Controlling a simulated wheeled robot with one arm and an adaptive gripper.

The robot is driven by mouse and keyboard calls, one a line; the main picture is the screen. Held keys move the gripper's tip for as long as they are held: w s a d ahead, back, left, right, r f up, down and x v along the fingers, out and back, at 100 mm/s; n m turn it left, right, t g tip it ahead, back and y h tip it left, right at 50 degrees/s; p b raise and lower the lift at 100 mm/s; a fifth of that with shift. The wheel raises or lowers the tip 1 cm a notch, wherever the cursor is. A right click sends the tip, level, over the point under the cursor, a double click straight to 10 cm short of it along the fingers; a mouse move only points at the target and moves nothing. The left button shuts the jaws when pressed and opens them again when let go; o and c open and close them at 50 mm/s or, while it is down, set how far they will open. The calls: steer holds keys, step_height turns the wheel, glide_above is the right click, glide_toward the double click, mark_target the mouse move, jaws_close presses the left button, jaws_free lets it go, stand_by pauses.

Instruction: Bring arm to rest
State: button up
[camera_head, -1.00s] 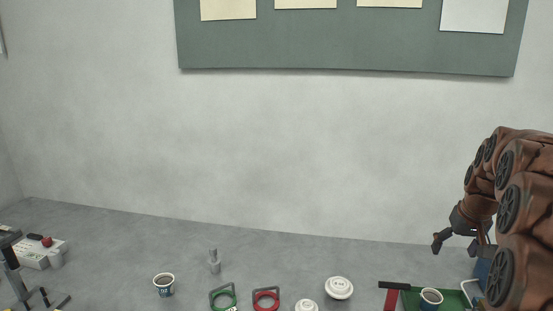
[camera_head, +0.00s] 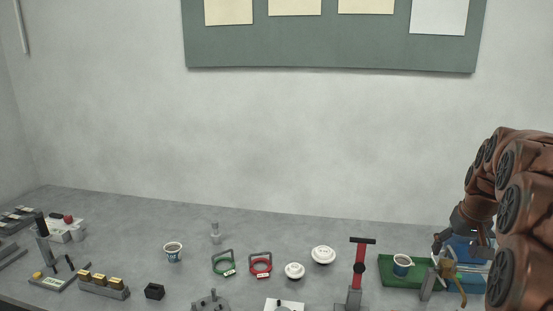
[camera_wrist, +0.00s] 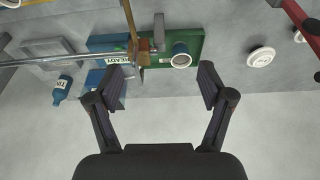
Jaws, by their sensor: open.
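My gripper (camera_wrist: 160,85) is open and empty in the wrist view, its two dark fingers spread apart. The cup also shows in the head view (camera_head: 402,265).
A second cup (camera_head: 172,251) stands left of centre. Green (camera_head: 224,264) and red (camera_head: 261,265) ring holders, white lids (camera_head: 323,255) and a red-handled press (camera_head: 360,268) line the bench. The wall behind is clear below the board.

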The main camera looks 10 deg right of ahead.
steer(key=s+a+f+n+g+y, duration=0.1)
steer(key=s+a, duration=0.4)
steer(key=a, duration=0.7)
steer(key=s+a+f+n+g+y, duration=0.1)
steer(key=s+a, duration=0.3)
steer(key=a, duration=0.7)
steer(key=s+a+f+n+g, duration=0.1)
steer(key=s+a+f, duration=0.1)
steer(key=s+a, duration=0.3)
steer(key=s+a+f+n+g+p, duration=0.1)
steer(key=s+a, duration=0.4)
steer(key=s, duration=0.8)
steer(key=shift+s+a+f+g+h, duration=0.2)
steer(key=shift+a+f+g+h, duration=0.15)
steer(key=shift+f, duration=0.5)
